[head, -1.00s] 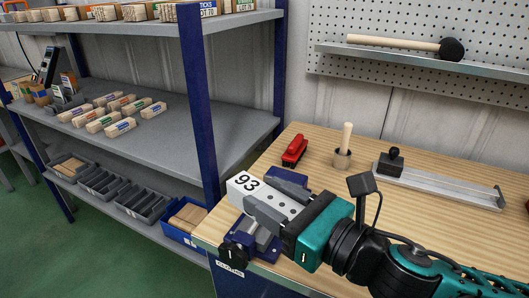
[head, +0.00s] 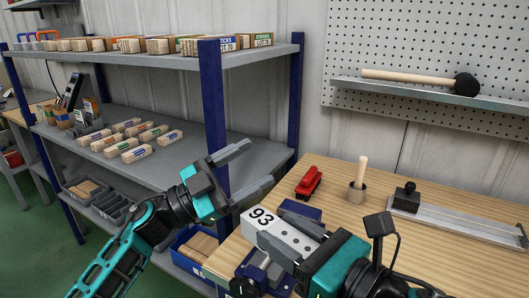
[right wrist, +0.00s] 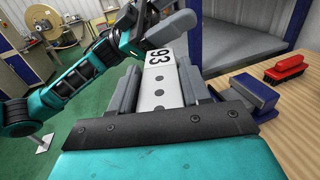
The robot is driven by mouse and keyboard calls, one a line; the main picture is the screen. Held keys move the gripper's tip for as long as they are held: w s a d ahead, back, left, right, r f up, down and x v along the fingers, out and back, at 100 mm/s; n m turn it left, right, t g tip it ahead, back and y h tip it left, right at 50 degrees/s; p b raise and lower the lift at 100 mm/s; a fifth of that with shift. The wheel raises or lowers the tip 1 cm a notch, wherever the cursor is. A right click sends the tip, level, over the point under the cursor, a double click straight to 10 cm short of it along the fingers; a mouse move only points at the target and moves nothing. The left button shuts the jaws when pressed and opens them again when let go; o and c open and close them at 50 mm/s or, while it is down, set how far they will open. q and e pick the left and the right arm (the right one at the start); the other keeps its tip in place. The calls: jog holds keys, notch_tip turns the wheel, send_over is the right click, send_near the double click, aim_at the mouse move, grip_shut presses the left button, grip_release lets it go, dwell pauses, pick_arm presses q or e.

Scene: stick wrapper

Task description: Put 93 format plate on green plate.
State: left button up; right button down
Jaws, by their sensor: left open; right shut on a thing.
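The 93 format plate (head: 262,217) is a white block with a black 93 and a row of dark holes. My right gripper (head: 282,240) is shut on it at the front corner of the wooden bench, by a blue vise (head: 304,208). In the right wrist view the plate (right wrist: 158,90) lies between the two fingers. I cannot tell whether the plate touches the vise. My left gripper (head: 260,161) is open and empty, above and slightly left of the plate's 93 end. It also shows beyond the plate in the right wrist view (right wrist: 178,28). I see no green plate.
A grey shelf (head: 190,150) with wooden bundles stands left. A mallet (head: 420,78) lies on the wall ledge.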

pick_arm(q)
jog(key=s+d+r+m+g+y, duration=0.3)
jog(key=s+d+r+m+g, duration=0.15)
jog(key=d+m+g, duration=0.35)
pick_arm(e)
jog(key=shift+r, duration=0.1)
pick_arm(q)
jog(key=r+n+t+y, duration=0.1)
jog(key=r+t+y, duration=0.1)
jog(key=y, duration=1.7)
send_over(265, 217)
notch_tip(265, 217, down, 12)
jog(key=shift+f, duration=0.1)
